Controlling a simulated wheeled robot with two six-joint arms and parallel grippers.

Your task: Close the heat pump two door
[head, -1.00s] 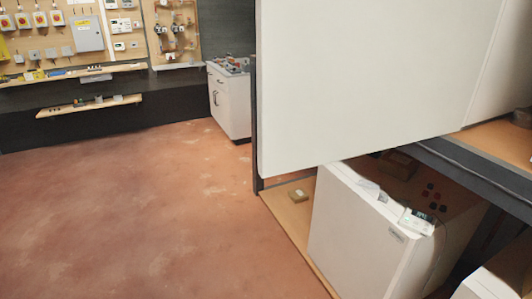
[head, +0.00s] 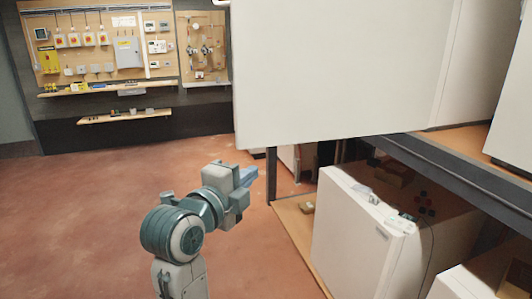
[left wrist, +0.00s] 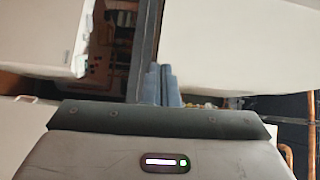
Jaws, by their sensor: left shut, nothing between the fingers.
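A large white door panel (head: 340,75) fills the upper middle of the head view and juts out from the upper shelf, apparently open. A white surface (head: 468,65) adjoins it on the right. No label shows on it. My left gripper (head: 247,176) is shut and empty, just below and left of the panel's lower edge. In the left wrist view its blue fingers (left wrist: 161,85) are together, with a broad pale panel (left wrist: 235,45) to their right. Touching cannot be told. My right gripper is out of view.
A dark metal shelf beam (head: 460,170) runs along the right. Open reddish floor (head: 90,220) lies to the left. Boards with switches (head: 100,48) hang on the far wall.

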